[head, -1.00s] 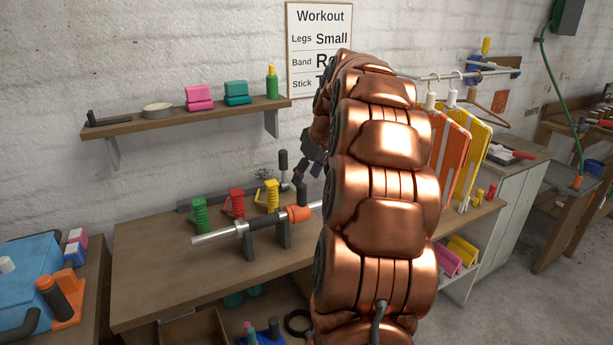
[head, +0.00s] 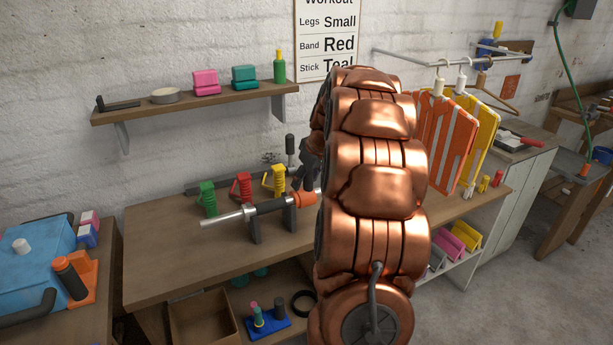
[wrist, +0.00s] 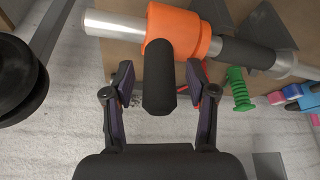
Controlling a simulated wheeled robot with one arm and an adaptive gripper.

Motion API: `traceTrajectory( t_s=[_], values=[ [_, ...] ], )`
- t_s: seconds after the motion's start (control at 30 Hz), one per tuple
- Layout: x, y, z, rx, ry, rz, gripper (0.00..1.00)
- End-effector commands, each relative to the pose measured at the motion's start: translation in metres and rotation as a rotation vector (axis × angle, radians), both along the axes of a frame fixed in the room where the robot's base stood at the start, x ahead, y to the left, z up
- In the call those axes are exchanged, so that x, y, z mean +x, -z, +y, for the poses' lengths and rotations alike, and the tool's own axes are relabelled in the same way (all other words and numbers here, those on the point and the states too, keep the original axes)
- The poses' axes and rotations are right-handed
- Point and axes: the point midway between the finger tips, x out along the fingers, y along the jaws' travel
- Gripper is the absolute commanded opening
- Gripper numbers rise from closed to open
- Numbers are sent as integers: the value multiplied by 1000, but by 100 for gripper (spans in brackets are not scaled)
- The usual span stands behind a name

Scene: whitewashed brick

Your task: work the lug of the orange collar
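The orange collar (head: 304,199) sits around the silver bar (head: 228,218), which rests on dark upright supports on the bench. In the wrist view the collar (wrist: 190,30) is close, and its black, round-ended lug (wrist: 158,78) points towards my gripper. My gripper (wrist: 158,86) is open, with one finger on each side of the lug and a visible gap on both sides. In the head view my gripper (head: 301,178) is just above the collar, dark and partly hidden by my arm. The lug cannot be made out there.
Green (head: 207,198), red (head: 242,187) and yellow (head: 275,180) hand grips stand behind the bar. A wall shelf (head: 200,101) hangs above. Orange and yellow hanging boards (head: 445,140) are right of my arm. The bench's front left (head: 165,275) is clear.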

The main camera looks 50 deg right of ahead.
Motion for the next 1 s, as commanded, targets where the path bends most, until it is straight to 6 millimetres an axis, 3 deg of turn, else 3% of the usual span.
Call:
traceTrajectory(
  t_s=[0.07, 0.53, 1.0],
  values=[
    [0, 0, 0, 0, 0, 0, 49],
    [0, 0, 0, 0, 0, 0, 0],
    [-1, 1, 1, -10, 1, -26, 0]
  ],
)
